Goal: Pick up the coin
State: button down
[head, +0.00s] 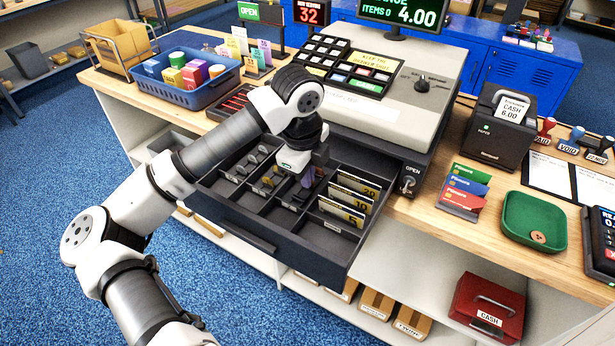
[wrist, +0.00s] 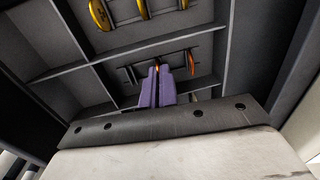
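My gripper (head: 304,186) reaches down into the open cash drawer (head: 262,232), over its coin compartments. In the wrist view its two purple fingers (wrist: 159,84) stand close together with a narrow gap. A copper-coloured coin (wrist: 157,68), seen nearly edge-on, shows at the fingertips, at a dark slotted holder. I cannot tell whether the fingers press on it or only stand around it. Another copper coin (wrist: 191,62) stands in the same holder to the right. In the head view the coin at the fingers is hidden or too small to tell.
Gold-coloured coins (wrist: 101,14) stand in the neighbouring compartment. Drawer dividers and walls are close around the fingers. Banknotes (head: 350,200) stand in slots to the right. The cash register (head: 400,110) rises behind. A green tray (head: 515,213) with a brown round piece sits on the counter.

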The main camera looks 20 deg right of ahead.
notch_tip(320, 180, up, 20)
jog(key=b, duration=0.3)
jog(key=shift+f, duration=0.15)
dwell(0.6)
